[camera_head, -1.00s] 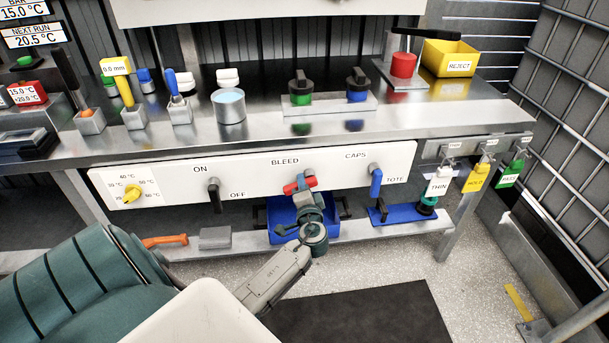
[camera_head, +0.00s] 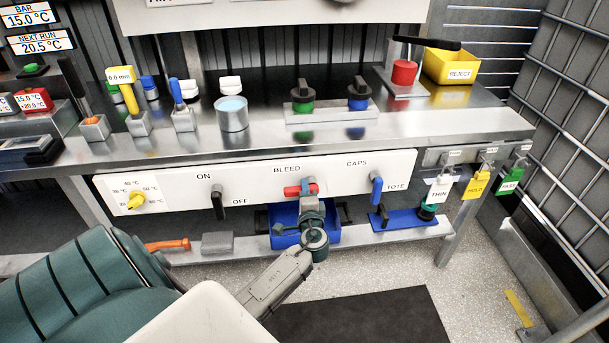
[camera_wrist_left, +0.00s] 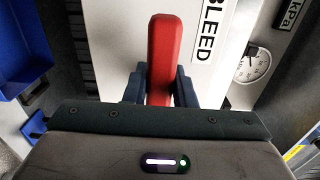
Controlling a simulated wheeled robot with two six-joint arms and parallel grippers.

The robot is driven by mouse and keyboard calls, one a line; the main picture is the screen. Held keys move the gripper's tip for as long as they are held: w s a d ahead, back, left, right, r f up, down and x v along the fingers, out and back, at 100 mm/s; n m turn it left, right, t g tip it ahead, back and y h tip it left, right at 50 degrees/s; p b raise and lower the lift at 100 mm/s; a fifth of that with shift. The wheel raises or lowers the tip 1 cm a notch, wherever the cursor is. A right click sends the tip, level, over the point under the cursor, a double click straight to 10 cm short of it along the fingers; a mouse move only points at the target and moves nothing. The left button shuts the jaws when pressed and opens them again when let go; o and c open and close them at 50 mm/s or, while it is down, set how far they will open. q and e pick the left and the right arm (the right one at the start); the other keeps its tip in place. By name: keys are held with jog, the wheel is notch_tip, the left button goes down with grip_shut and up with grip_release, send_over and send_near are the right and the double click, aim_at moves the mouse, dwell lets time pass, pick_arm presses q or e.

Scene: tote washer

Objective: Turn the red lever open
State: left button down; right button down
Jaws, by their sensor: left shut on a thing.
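The red lever (camera_head: 293,191) is under the word BLEED on the white panel (camera_head: 250,180) at the front of the bench. It lies close to horizontal in the head view. My left gripper (camera_head: 309,194) reaches up to it from below and is shut on it. In the left wrist view the red lever (camera_wrist_left: 164,50) stands between the two dark fingers of my left gripper (camera_wrist_left: 160,85), beside the BLEED label. The gripper hides part of the lever and its pivot in the head view. My right gripper is not in view.
A black ON/OFF lever (camera_head: 218,202) is to the left and a blue CAPS/TOTE lever (camera_head: 376,192) to the right. A blue bin (camera_head: 283,219) sits on the low shelf behind my gripper. Tags (camera_head: 440,188) hang at the right end.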

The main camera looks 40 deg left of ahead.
pick_arm(q)
jog(key=c, duration=1.2)
grip_release()
jog(key=shift+s+d, duration=0.1)
jog(key=shift+d, duration=0.05)
jog(key=b+v, duration=0.2)
jog(key=v, duration=0.8)
jog(key=shift+s, duration=0.25)
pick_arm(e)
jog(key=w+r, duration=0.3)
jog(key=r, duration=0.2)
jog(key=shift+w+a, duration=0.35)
pick_arm(q)
jog(key=shift+d, duration=0.1)
